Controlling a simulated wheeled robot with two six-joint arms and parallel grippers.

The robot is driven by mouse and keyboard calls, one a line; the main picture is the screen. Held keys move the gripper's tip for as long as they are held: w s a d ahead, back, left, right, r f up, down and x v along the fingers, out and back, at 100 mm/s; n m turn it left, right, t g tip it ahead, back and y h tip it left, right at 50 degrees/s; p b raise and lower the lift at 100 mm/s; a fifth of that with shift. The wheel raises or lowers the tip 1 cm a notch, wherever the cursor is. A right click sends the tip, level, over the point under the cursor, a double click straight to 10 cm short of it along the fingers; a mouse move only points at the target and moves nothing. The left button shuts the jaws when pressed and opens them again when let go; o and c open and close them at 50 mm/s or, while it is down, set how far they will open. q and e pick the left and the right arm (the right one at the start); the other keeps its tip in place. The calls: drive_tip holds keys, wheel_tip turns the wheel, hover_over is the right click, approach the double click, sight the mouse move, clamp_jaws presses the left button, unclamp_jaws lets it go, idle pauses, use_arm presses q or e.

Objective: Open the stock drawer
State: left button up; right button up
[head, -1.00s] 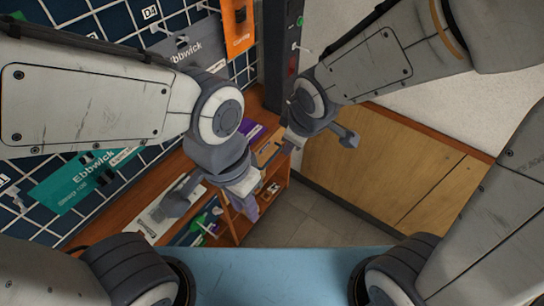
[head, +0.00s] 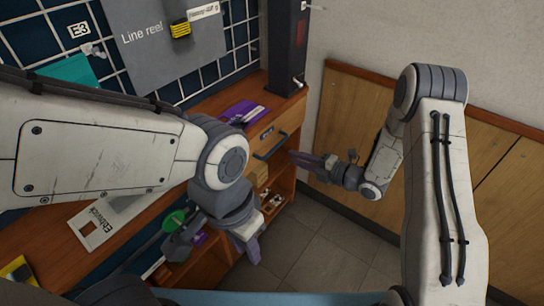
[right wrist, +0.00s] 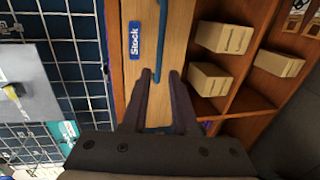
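The stock drawer (head: 263,137) has a light wooden front and looks flush with the orange-brown bench. Its blue bar handle (head: 270,147) shows in the head view. In the right wrist view the drawer front (right wrist: 175,25) carries a blue "Stock" label (right wrist: 135,40), and the handle (right wrist: 160,35) runs between the finger lines. My right gripper (head: 296,159) is open, with its fingertips pointing at the handle; I cannot tell whether they reach around it. My left gripper (head: 251,257) hangs in front of the bench, away from the drawer; its finger gap is not clear.
Open shelves with cardboard boxes (right wrist: 222,37) lie below the drawer. A purple item (head: 240,112) and a green disc (head: 173,221) are on or near the bench. A dark post (head: 287,45) stands at the bench end. Floor (head: 325,235) in front is clear.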

sight(273, 149)
drive_tip(key=x, duration=0.9)
drive_tip(key=shift+w+a+b, duration=0.15)
drive_tip(key=shift+a+b, duration=0.1)
drive_tip(key=shift+b, duration=0.1)
clamp_jaws()
idle(0.9)
